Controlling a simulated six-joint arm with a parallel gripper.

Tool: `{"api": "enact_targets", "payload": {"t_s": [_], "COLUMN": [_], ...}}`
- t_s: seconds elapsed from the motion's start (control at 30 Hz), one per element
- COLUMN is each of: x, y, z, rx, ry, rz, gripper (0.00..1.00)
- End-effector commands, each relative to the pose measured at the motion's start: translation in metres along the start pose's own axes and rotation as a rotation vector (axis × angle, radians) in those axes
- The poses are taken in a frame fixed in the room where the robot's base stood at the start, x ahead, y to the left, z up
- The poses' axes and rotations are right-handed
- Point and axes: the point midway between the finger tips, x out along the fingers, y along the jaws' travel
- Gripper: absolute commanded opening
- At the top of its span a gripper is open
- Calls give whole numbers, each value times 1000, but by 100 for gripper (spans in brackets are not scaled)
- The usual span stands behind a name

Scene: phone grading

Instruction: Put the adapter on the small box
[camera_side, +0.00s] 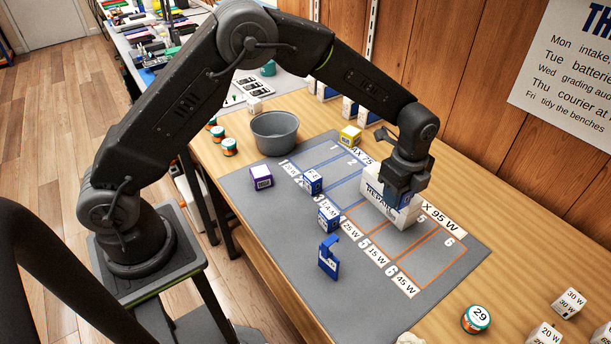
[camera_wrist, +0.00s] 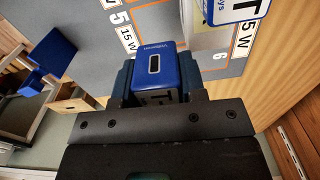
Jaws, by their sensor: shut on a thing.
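My gripper (camera_wrist: 157,85) is shut on a blue adapter (camera_wrist: 165,68) with a dark slot in its face, seen in the wrist view. In the side view my gripper (camera_side: 401,192) points down at the white box (camera_side: 377,190) with dark lettering on the grey mat. The gripper covers part of the box, and I cannot tell whether the adapter touches it. A white lettered surface with a blue edge (camera_wrist: 238,8) shows at the top of the wrist view, beyond the adapter.
Blue-and-white cubes (camera_side: 313,181) (camera_side: 328,219) and a blue stand (camera_side: 329,258) are on the grey mat (camera_side: 350,300), with a purple cube (camera_side: 261,177). A grey bowl (camera_side: 275,135) and yellow cube (camera_side: 350,137) stand behind. A numbered jar (camera_side: 476,319) is at front right.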

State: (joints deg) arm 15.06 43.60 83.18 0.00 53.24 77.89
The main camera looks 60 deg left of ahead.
Motion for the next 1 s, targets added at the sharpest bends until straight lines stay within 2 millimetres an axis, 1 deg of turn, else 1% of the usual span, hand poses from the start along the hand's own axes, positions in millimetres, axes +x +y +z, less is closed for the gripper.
{"api": "enact_targets", "payload": {"t_s": [0.07, 0.17, 0.27, 0.33, 0.47, 0.5, 0.57, 0.6, 0.67, 0.7, 0.77, 0.8, 0.87, 0.9, 1.0], "x": [-2, -6, -12, -16, -24, -26, -30, -32, -36, -37, -40, -42, -44, -45, -48], "y": [0, 0, 3, 9, 25, 33, 46, 57, 74, 87, 108, 123, 148, 164, 203], "z": [12, 38, 74, 102, 158, 177, 205, 223, 249, 265, 288, 303, 322, 333, 354], "rx": [-18, -56, -107, -150, -237, -267, -316, -347, -398, -431, -484, -519, -573, -609, -690], "ry": [0, 0, 0, 1, 1, 1, 1, 1, 1, 1, 1, 1, 1, 1, 1], "rz": [0, -1, -2, -2, -2, -2, -2, -2, -2, -1, -2, -2, -2, -3, -3], "gripper": [15, 15, 15, 15, 15, 15, 15, 15, 15, 15, 15, 15, 15, 15, 15]}}
